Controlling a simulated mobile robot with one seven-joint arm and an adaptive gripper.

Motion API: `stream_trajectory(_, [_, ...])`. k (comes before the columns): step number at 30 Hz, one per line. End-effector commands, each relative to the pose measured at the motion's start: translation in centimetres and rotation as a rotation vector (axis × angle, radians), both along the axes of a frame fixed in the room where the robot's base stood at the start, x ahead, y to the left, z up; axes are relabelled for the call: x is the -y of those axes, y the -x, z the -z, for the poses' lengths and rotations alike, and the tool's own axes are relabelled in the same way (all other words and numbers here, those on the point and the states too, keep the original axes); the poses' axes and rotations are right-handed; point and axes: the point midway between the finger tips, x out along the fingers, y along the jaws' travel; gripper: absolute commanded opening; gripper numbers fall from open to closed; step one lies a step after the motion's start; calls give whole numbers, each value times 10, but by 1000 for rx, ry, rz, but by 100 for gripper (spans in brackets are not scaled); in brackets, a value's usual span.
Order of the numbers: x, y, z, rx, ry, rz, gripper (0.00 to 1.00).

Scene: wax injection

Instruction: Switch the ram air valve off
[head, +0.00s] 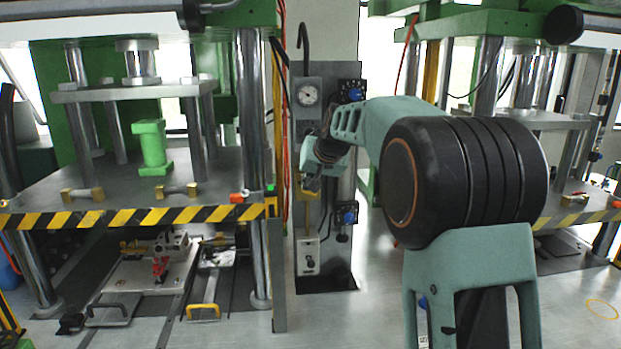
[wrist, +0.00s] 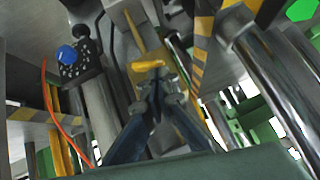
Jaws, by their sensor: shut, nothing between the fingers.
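My gripper (head: 312,184) is in front of the grey control column in the head view, below the round gauge. In the wrist view its dark fingers (wrist: 154,84) come together at their tips, shut and empty. A yellow valve lever (wrist: 148,65) lies right at the fingertips in the wrist view; I cannot tell whether they touch. A yellow valve part (head: 313,214) shows just below my gripper in the head view, partly hidden by it. No label is readable, so I cannot be sure this is the ram air valve, nor read its position.
The column carries a gauge (head: 308,95), an upper blue knob (head: 355,93), a lower blue knob (head: 349,217) and a small switch box (head: 308,257). Left stands a green press with a striped edge (head: 140,217); another press stands right. An orange hose (wrist: 62,125) hangs nearby.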

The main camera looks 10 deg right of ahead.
Motion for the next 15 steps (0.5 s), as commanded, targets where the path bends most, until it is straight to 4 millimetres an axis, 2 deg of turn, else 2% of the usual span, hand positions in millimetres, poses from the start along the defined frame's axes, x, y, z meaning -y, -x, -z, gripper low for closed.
stream_trajectory(9, [-6, 0, 1, -3, 119, -2, 0])
stream_trajectory(15, [-4, 0, 2, -2, 120, 0, 0])
